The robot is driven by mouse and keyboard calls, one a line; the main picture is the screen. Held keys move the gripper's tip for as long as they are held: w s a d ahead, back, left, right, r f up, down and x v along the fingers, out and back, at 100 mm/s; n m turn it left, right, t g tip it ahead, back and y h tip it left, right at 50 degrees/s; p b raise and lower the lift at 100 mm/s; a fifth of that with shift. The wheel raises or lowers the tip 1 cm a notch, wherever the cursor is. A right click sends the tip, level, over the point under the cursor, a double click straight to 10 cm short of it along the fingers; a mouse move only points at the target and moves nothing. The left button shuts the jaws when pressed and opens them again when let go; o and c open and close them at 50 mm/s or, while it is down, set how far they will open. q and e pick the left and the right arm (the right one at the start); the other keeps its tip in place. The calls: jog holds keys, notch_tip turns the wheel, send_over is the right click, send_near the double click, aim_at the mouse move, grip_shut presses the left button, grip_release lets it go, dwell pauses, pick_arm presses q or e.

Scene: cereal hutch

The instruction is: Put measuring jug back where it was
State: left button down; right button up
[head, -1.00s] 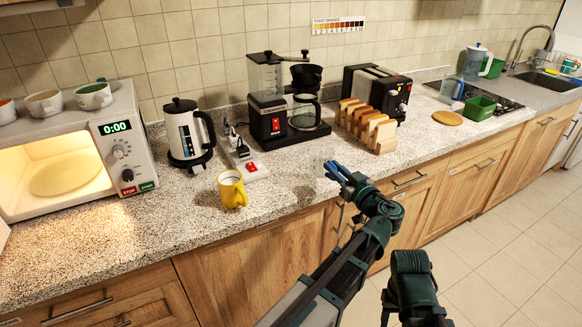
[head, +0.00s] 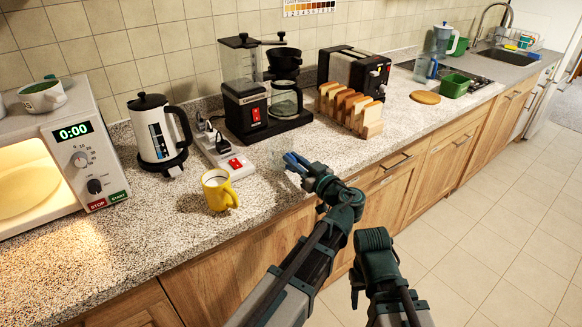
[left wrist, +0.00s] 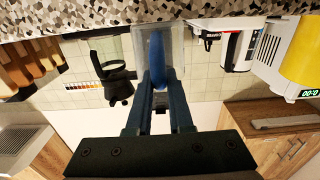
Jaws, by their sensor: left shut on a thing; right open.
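A clear measuring jug (left wrist: 178,42) with a blue handle (left wrist: 157,58) is in my left gripper (left wrist: 158,85), whose fingers are shut on the handle. In the head view, the left gripper (head: 292,161) is over the front part of the counter, right of the yellow mug and in front of the coffee machine. The jug's clear body is hard to make out there, and I cannot tell whether it touches the counter. My right arm shows low in the head view, but its gripper is not visible.
A yellow mug (head: 218,190), a power strip (head: 222,155) and a kettle (head: 158,130) stand left of my left gripper. A coffee machine (head: 262,90) and a bread rack (head: 345,112) stand behind it. Another clear jug with blue (head: 425,70) is farther right. The counter's front left is clear.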

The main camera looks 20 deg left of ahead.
pick_arm(q)
jog(key=shift+f, duration=0.4)
jog(key=shift+r, duration=0.15)
pick_arm(e)
jog(key=shift+a+f, duration=0.1)
jog(key=shift+f, duration=0.2)
pick_arm(q)
jog(key=shift+f, duration=0.2)
jog(key=c, duration=0.8)
grip_release()
jog(key=shift+r, duration=0.1)
pick_arm(e)
jog(key=shift+f, duration=0.1)
pick_arm(q)
jog(key=shift+r, duration=0.15)
